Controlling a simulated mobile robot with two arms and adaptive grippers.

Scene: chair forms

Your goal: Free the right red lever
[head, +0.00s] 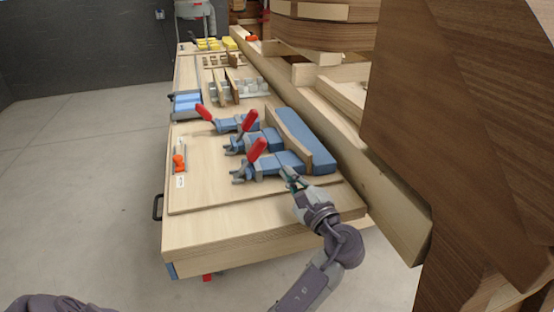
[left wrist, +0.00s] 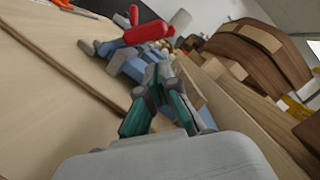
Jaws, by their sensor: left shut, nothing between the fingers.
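Three red-handled blue clamps stand on the wooden bench in the head view. The nearest, rightmost red lever (head: 257,150) slants up from its blue clamp body (head: 275,164); it also shows in the left wrist view (left wrist: 148,33), just beyond the fingers. The middle red lever (head: 248,122) and the far red lever (head: 204,112) stand behind it. My left gripper (head: 287,171) is shut and empty, close beside the near clamp on its right; its teal fingers meet in the left wrist view (left wrist: 160,76). I cannot tell whether they touch the clamp. My right gripper is not in view.
A curved wooden strip (head: 287,135) and a blue form (head: 308,142) sit beside the clamps. A long wooden beam (head: 330,130) and a large dark wood panel (head: 470,130) bound the right side. The near bench top (head: 215,225) is clear.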

